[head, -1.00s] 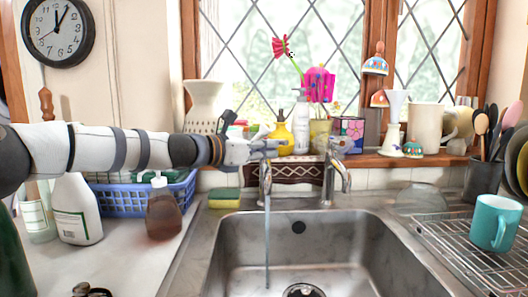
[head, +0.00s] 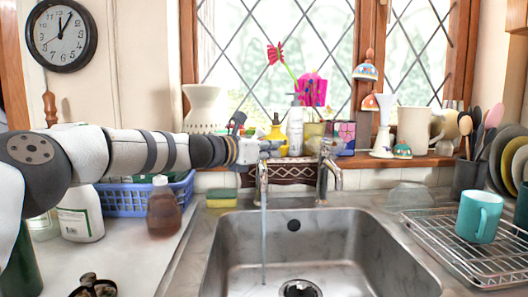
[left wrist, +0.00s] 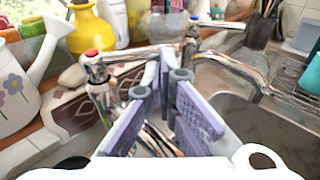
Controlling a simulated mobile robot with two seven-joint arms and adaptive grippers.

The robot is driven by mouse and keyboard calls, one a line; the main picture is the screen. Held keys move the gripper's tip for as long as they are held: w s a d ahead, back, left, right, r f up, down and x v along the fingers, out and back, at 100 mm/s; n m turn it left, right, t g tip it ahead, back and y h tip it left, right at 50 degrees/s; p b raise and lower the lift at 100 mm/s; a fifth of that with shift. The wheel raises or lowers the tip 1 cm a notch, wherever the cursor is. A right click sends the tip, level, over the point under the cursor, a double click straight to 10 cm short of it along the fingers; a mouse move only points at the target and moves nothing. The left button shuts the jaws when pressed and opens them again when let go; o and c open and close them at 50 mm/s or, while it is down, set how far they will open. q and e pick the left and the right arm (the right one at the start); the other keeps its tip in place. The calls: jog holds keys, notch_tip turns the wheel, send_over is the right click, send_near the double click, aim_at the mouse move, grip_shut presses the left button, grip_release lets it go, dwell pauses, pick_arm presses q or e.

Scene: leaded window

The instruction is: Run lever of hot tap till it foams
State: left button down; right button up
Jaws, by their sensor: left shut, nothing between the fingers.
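The hot tap (head: 259,182) is the left of two chrome taps at the back of the sink. In the left wrist view its top bears a red cap (left wrist: 92,54) and a lever. A thin, clear stream of water (head: 264,240) falls from it into the sink. My left gripper (head: 272,149) is shut and empty at the top of this tap, close to its lever; I cannot tell whether they touch. Its purple finger pads show in the left wrist view (left wrist: 165,85). The second tap (head: 328,170) stands to the right. My right gripper is not in view.
The steel sink (head: 350,235) is empty apart from the stream. A sponge (head: 221,198) and a brown soap bottle (head: 163,207) stand to the left. Bottles and pots, including a yellow bottle (head: 277,138), crowd the sill behind. A drying rack (head: 440,235) holds a teal mug (head: 479,217).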

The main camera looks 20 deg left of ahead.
pick_arm(q)
jog(key=shift+w+d, duration=0.9)
jog(key=shift+w, duration=0.1)
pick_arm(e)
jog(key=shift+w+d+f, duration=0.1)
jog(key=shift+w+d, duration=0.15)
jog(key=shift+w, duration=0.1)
